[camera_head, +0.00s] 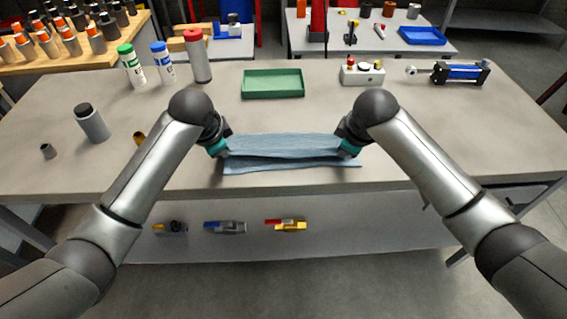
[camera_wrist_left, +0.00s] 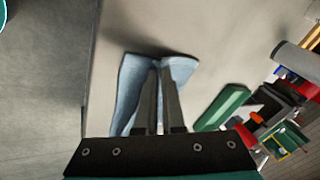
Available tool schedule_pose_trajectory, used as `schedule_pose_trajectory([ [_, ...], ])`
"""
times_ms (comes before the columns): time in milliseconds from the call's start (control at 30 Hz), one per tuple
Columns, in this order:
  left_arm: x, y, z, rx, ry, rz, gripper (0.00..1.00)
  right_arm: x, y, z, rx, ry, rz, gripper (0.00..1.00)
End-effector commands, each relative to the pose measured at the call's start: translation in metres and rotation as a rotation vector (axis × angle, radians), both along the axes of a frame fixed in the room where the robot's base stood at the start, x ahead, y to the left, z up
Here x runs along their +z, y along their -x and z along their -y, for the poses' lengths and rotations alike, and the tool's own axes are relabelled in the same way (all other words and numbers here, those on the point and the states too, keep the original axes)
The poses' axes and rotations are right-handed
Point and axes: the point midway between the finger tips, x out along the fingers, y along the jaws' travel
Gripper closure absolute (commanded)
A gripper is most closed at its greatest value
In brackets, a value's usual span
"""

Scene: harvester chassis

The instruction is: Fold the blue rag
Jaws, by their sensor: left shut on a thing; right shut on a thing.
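The blue rag (camera_head: 285,148) lies near the front edge of the grey table, in the middle. A raised upper layer spans between my two grippers, and a lower layer (camera_head: 290,167) shows in front of it on the table. My left gripper (camera_head: 222,152) is shut on the rag's left end. My right gripper (camera_head: 345,152) is shut on its right end. In the left wrist view, the fingers (camera_wrist_left: 158,80) are close together on the blue rag (camera_wrist_left: 129,85), with cloth on both sides of them. The fingertips in the head view are partly hidden by the wrists.
A green tray (camera_head: 273,95) stands behind the rag. Several bottles stand at the back left, and a grey cylinder (camera_head: 92,123) stands left of my left arm. A button box (camera_head: 362,73) and a blue-and-black cylinder (camera_head: 460,72) are at the back right. The right tabletop is clear.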

Motion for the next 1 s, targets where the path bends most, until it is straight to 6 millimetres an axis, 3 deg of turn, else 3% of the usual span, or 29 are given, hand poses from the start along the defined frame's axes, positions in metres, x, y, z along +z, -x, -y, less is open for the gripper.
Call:
schedule_pose_trajectory([
  [133, -0.0087, 0.0006, -0.0029, 0.007, -0.004, 0.027, 1.00, -0.0089, 0.0008, 0.0023, -0.006, 0.003, 0.027, 1.00],
  [467, -0.0093, 0.0006, -0.0027, 0.008, -0.003, 0.038, 1.00, -0.0092, 0.0005, 0.0025, -0.008, 0.003, 0.038, 1.00],
  [500, -0.0093, 0.0006, -0.0027, 0.008, -0.003, 0.037, 0.93, -0.0092, 0.0005, 0.0025, -0.008, 0.003, 0.038, 0.93],
  [900, -0.0092, 0.0007, -0.0010, 0.006, 0.000, 0.037, 0.48, -0.0090, 0.0007, 0.0007, -0.005, -0.001, 0.038, 0.48],
  [1000, -0.0085, 0.0009, -0.0006, 0.005, 0.001, 0.038, 0.45, -0.0084, 0.0008, 0.0005, -0.005, -0.002, 0.038, 0.45],
])
